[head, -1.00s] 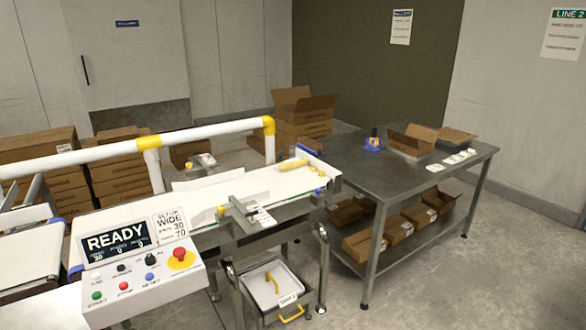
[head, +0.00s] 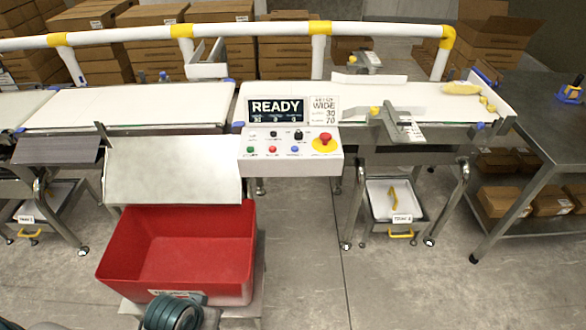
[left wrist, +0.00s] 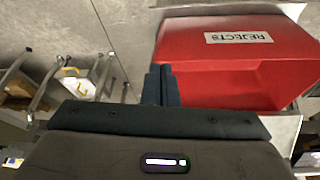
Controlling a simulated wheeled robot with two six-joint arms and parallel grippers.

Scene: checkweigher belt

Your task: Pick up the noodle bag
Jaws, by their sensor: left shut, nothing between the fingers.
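A yellow item (head: 461,88), which looks like the noodle bag, lies on the white belt (head: 420,98) at its right end, in the head view. It is too small to read any label. My left gripper (left wrist: 161,84) shows in the left wrist view, shut and empty, with its fingertips in front of the red rejects bin (left wrist: 230,60). It is far from the yellow item. My right gripper is not in view.
The red bin (head: 245,230) stands empty at the front left, below a sloped chute (head: 170,170). The control panel (head: 290,155) reads READY. A white and yellow rail (head: 250,31) runs behind the belts. A steel table (head: 550,120) stands at the right.

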